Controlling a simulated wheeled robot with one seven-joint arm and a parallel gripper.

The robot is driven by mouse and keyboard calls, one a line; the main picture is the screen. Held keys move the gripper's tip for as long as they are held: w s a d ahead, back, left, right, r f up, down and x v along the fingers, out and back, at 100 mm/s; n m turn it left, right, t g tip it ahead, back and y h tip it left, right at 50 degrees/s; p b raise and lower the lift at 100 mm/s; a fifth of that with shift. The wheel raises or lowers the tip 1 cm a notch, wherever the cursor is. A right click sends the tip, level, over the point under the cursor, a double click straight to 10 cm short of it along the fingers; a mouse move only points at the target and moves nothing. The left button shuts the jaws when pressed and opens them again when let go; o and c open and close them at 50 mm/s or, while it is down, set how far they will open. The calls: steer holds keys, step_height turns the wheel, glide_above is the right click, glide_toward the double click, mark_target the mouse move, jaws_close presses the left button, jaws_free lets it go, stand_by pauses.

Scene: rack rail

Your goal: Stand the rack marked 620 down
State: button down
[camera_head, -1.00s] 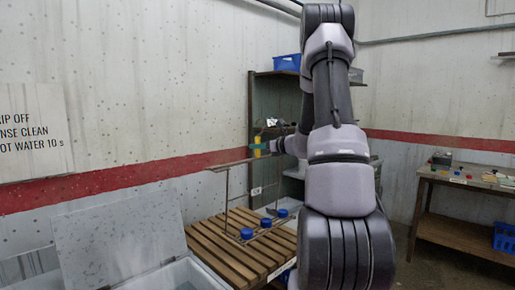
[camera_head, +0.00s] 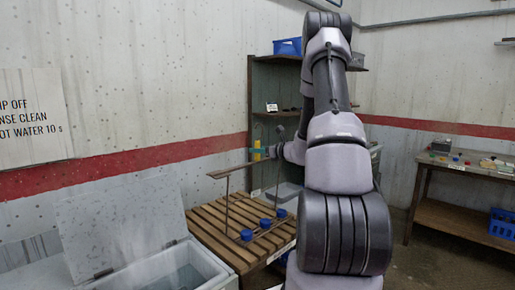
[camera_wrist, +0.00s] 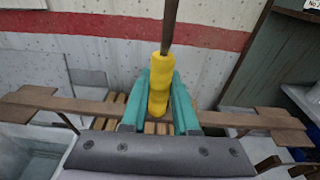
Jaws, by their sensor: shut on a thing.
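The rack (camera_head: 230,171) is a brown top bar with thin posts down to a lower part with several blue round pieces (camera_head: 265,223). Its mark cannot be read. In the wrist view, the rack's bar (camera_wrist: 62,103) spans both sides of my gripper. My gripper (camera_wrist: 160,84), with teal fingers, is shut on the rack's yellow grip (camera_wrist: 158,100). The rack is upright over the slatted wooden table (camera_head: 212,222). I cannot tell whether its bottom touches the slats. My arm hides the table's right part.
An open-lidded pale chest (camera_head: 205,262) stands left of the table, its lid (camera_head: 122,222) raised. A dark shelf unit (camera_head: 262,85) with a blue bin (camera_head: 287,46) stands behind.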

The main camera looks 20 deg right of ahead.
steer(key=shift+f, duration=0.3)
stand_by(0.6)
steer(key=c, duration=0.6)
jaws_free()
steer(key=shift+o, duration=0.4)
steer(key=shift+f, duration=0.15)
steer(key=o, duration=0.5)
steer(key=shift+s, duration=0.1)
steer(key=shift+f+v, duration=0.25)
steer(key=shift+v, duration=1.7)
steer(key=shift+f+v, duration=0.25)
steer(key=shift+v, duration=1.65)
steer(key=shift+f+v, duration=0.3)
steer(key=shift+v, duration=1.65)
steer(key=shift+d, duration=0.1)
